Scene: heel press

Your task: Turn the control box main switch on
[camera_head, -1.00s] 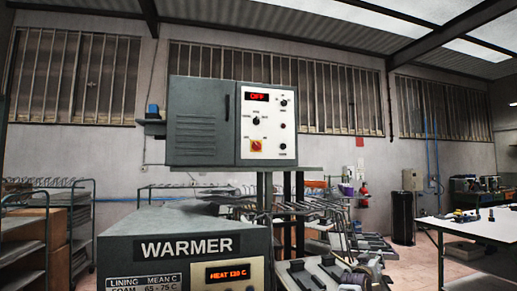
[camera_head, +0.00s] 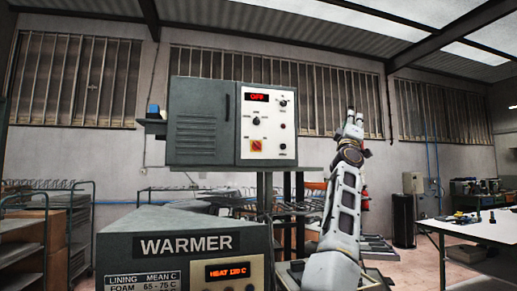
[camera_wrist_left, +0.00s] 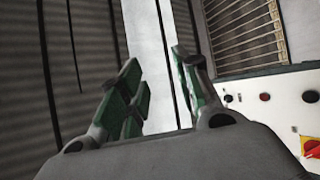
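The grey control box (camera_head: 202,122) has a white front panel at its right. Its display (camera_head: 257,97) glows red and reads OFF. The main switch (camera_head: 257,146), red on a yellow square, sits low on the panel; it also shows at the right edge of the left wrist view (camera_wrist_left: 313,148), partly cut off. My left gripper (camera_head: 354,118) is raised to the right of the box, clear of the panel and pointing up. In the left wrist view its green-padded fingers (camera_wrist_left: 158,68) are apart with nothing between them. My right gripper is not in view.
The warmer (camera_head: 186,246) stands below the box, with a lit HEAT display. Other knobs (camera_head: 256,121) and a dark button sit on the panel near the switch. A white-topped table (camera_head: 480,228) stands at the right. Open air separates my gripper from the panel.

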